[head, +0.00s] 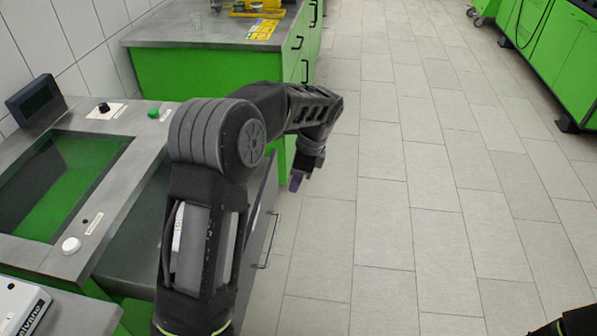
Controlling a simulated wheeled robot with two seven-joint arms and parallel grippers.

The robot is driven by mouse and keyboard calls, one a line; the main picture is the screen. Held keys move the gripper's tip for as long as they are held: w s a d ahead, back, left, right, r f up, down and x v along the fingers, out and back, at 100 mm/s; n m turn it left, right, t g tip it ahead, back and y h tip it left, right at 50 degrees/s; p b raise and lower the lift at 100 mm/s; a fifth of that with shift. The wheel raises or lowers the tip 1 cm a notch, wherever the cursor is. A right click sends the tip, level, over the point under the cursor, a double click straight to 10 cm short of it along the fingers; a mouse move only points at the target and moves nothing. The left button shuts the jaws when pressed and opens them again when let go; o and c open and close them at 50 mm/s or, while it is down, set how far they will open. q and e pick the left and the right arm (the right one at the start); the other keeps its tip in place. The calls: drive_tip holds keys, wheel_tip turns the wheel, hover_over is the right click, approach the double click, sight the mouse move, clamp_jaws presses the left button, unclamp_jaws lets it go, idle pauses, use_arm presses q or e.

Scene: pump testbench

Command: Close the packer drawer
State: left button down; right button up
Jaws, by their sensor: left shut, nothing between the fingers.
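The packer drawer (259,222) stands pulled out from the bench at the left. Its grey front panel is seen at a steep angle, with a dark bar handle (270,240) on the outer side. My left arm crosses in front of the drawer and hides much of its inside and front. My left gripper (297,181) is shut and empty, pointing down beyond the far end of the front panel, on its outer side over the floor. It looks apart from the drawer, though depth is hard to judge. My right gripper is out of view.
The bench top (115,170) holds a recessed green panel (62,180), a dark display (36,102), a black knob (104,107) and a white button (71,245). A green cabinet (205,80) stands behind. Tiled floor (410,200) is clear to the right; green units (552,50) stand far right.

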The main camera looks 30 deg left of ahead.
use_arm(q)
drive_tip(key=s+a+f, duration=0.1)
drive_tip(key=a+f, duration=0.2)
drive_tip(key=a, duration=0.1)
drive_tip(key=shift+s+a+f+p, duration=0.3)
drive_tip(key=shift+a+f+p, duration=0.05)
drive_tip(key=shift+f, duration=0.05)
drive_tip(key=shift+a, duration=0.1)
drive_tip(key=s+a, duration=0.3)
drive_tip(key=a, duration=0.6)
drive_tip(key=s+a+p, duration=0.1)
drive_tip(key=s+a, duration=0.2)
drive_tip(key=a, duration=0.6)
drive_tip(key=s+a+p, duration=0.1)
drive_tip(key=s+a, duration=0.2)
drive_tip(key=a, duration=0.6)
drive_tip(key=shift+s+a, duration=0.35)
drive_tip(key=shift+s, duration=0.05)
drive_tip(key=shift+a, duration=0.2)
